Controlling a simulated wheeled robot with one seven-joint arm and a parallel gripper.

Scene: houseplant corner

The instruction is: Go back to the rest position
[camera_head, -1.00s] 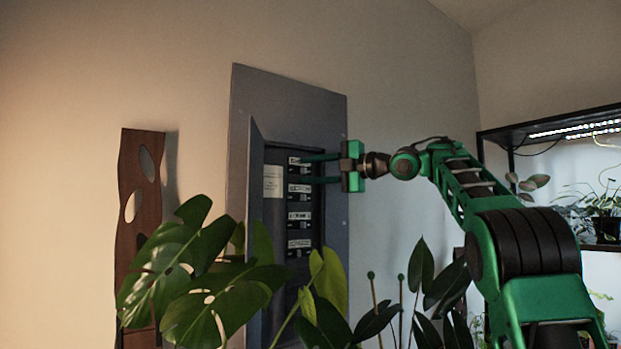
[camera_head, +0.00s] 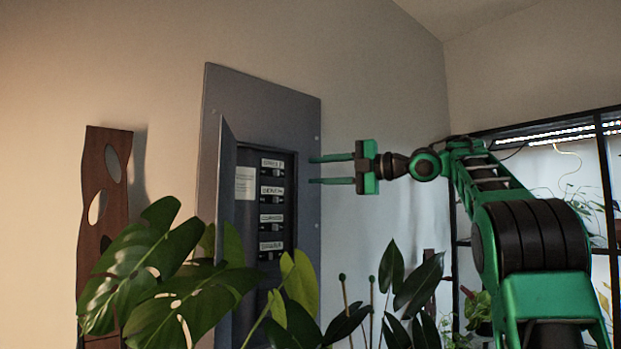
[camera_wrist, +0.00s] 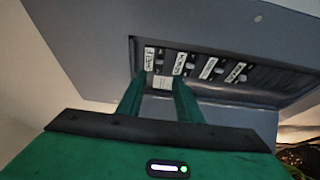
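My gripper (camera_head: 332,170) is green with two long thin fingers pointing left toward the breaker panel (camera_head: 303,190) on the wall. In the head view the fingers are spread apart, with nothing between them. The fingertips lie near the panel frame's right edge in the picture; contact cannot be told. In the wrist view the gripper (camera_wrist: 163,80) points at the recess with its labelled switches (camera_wrist: 205,70). The labelled switches also show in the head view (camera_head: 272,205), in a column. The panel's door (camera_head: 224,190) stands open at the left of the recess.
A large-leaved plant (camera_head: 165,270) stands in front of the panel's lower part. Thin stakes and dark leaves (camera_head: 395,275) rise below my arm. A brown wooden piece with holes (camera_head: 102,215) is at the left. A lit black shelf (camera_head: 545,130) stands at the right. The wall above is clear.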

